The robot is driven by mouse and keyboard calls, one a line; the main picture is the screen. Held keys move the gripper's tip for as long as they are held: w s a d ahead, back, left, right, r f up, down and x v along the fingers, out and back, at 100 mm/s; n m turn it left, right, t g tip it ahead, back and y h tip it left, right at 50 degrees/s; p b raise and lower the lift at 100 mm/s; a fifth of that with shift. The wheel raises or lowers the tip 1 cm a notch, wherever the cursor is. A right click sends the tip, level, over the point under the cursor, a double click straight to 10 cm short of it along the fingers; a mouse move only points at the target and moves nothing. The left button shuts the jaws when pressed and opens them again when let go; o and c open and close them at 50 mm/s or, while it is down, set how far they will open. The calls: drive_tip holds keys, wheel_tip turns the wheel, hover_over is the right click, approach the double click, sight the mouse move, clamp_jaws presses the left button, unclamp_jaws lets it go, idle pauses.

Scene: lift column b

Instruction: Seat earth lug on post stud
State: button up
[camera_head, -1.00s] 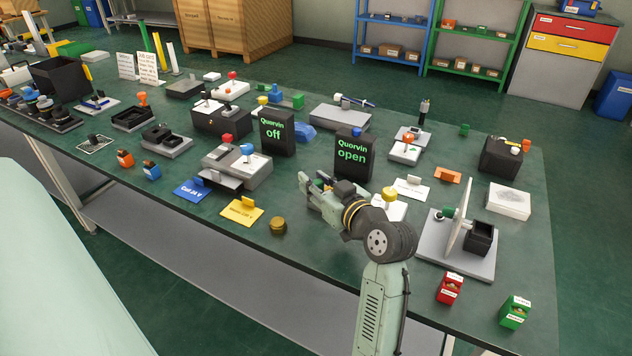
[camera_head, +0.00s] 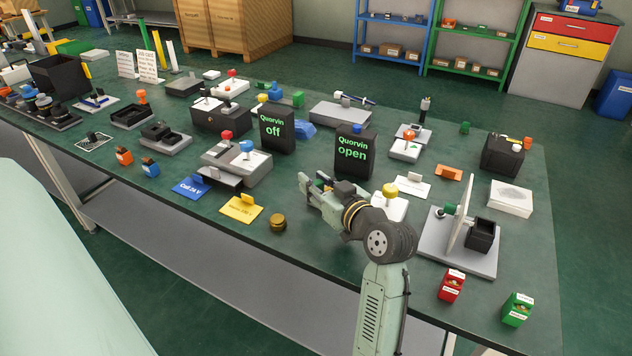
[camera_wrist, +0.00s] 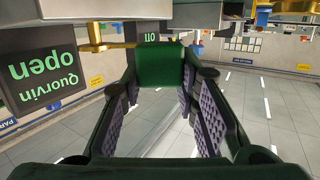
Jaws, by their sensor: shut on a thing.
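My gripper (camera_head: 306,186) is at the front middle of the bench in the head view, left of the yellow-knobbed white block. In the wrist view my gripper (camera_wrist: 160,76) has its two dark fingers on either side of a green block (camera_wrist: 160,63), gripped at the fingertips. The block appears to be part of the earth lug. A brass-coloured bar (camera_wrist: 101,47) lies just beyond it; I cannot tell whether they touch. The post stud cannot be made out clearly, and the lug's far end is hidden behind the green block.
A black box marked "Quorvin open" (camera_head: 353,151) stands behind my gripper, and the "Quorvin off" box (camera_head: 277,131) further left. A yellow card (camera_head: 241,209) and a brass knob (camera_head: 278,223) lie to the left. The bench top (camera_head: 320,250) is clear in front.

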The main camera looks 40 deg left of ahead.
drive_tip(key=shift+f+b, duration=0.45)
drive_tip(key=shift+f, duration=0.15)
drive_tip(key=o, duration=1)
drive_tip(key=v, duration=1.2)
drive_tip(key=shift+s, duration=0.1)
drive_tip(key=shift+c, duration=0.2)
